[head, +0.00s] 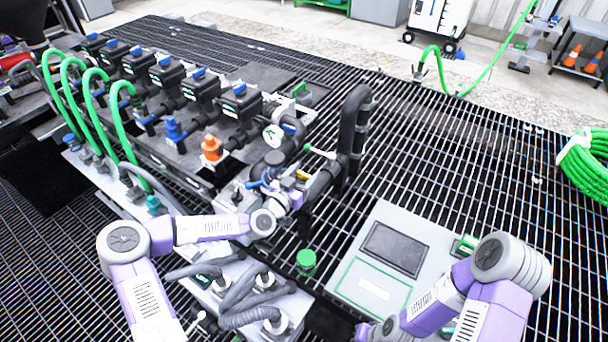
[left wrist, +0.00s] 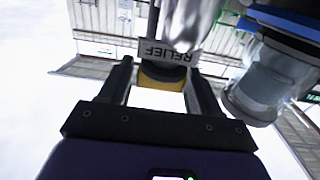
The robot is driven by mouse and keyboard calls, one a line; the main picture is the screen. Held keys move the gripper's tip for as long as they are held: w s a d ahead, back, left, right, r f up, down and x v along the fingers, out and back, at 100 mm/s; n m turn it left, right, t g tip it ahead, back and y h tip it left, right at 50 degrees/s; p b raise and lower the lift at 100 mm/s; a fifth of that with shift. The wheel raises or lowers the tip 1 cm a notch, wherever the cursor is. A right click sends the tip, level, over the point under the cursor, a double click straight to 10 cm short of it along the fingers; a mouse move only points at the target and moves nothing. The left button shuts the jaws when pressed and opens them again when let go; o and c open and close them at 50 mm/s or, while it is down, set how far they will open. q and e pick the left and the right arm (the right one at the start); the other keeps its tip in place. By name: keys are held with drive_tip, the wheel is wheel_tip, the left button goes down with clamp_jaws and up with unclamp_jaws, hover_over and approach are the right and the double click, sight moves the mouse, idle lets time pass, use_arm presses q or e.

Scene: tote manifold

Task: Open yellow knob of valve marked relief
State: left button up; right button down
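The yellow knob (left wrist: 162,77) shows in the left wrist view just below an upside-down label reading RELIEF (left wrist: 166,52). The two dark fingers of my left gripper (left wrist: 160,82) stand on either side of the knob, with a thin gap visible on the left side. In the head view, a small yellow part (head: 303,175) shows at the end of my left gripper (head: 296,184), beside the dark pipework. The gripper and wrist hide much of the valve there. My right arm is at the lower right of the head view; its gripper is out of frame.
A pressure gauge (head: 273,136), an orange knob (head: 211,149) and a thick black vertical pipe (head: 353,130) stand close to my left gripper. A green round cap (head: 306,260) and a grey panel (head: 345,262) lie nearer. Open grating extends to the right.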

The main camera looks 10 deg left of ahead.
use_arm(q)
drive_tip(key=c, duration=0.7)
drive_tip(key=shift+o, duration=0.2)
